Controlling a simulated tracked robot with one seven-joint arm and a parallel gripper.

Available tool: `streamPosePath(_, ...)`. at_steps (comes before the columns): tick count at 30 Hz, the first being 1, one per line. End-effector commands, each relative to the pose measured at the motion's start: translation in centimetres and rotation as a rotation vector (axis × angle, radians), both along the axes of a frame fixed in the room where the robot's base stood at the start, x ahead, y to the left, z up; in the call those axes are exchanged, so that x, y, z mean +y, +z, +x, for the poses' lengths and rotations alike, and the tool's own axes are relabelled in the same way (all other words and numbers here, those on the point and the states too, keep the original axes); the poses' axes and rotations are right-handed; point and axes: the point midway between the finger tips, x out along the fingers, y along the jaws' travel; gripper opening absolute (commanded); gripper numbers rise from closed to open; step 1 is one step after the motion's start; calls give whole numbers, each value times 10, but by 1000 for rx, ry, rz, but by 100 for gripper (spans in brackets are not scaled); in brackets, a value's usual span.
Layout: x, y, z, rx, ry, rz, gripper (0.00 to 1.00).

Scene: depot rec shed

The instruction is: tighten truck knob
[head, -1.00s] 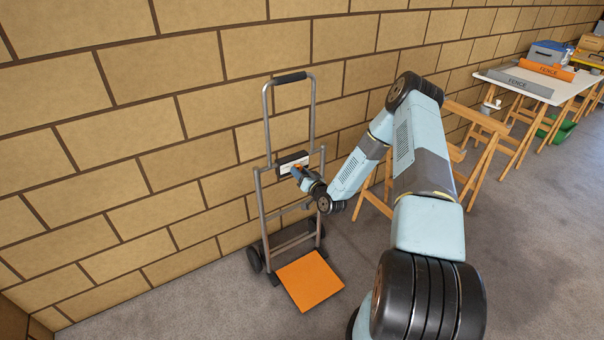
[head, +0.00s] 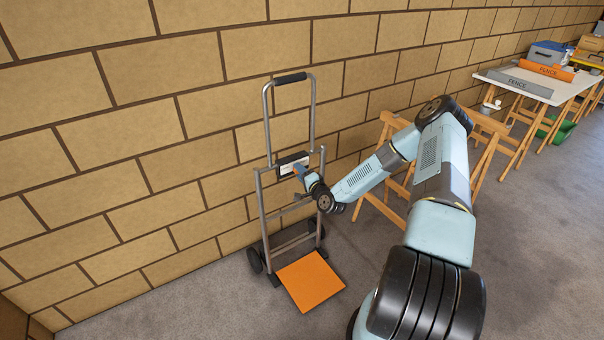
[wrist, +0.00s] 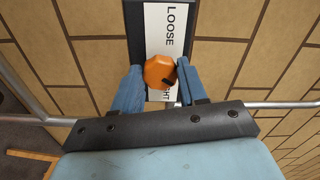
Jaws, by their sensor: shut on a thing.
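The hand truck (head: 262,215) stands upright against the block wall, with an orange toe plate (head: 310,280) on the floor. A dark panel with a white label (head: 290,168) sits on its crossbar. In the wrist view the label (wrist: 165,28) reads LOOSE at the top, with the end of another word, "HT", lower down. The orange knob (wrist: 159,72) has a dark mark at its lower right. My gripper (wrist: 160,76) is shut on the knob, one blue finger on each side. In the head view my gripper (head: 301,171) hides the knob.
Wooden trestles (head: 392,165) stand to the right of the truck, behind my arm. The wall (head: 150,130) is close behind the truck. Grey floor (head: 530,240) is clear at the right.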

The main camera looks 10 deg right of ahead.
Motion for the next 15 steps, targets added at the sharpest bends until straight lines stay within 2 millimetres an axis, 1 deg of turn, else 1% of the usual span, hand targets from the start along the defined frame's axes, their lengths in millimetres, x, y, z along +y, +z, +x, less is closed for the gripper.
streamPosePath(1,-7,-2,1,13,-13,28,12)
streamPosePath(9,-6,-2,1,54,-11,152,12)
streamPosePath(15,-5,-3,1,69,-10,192,12)
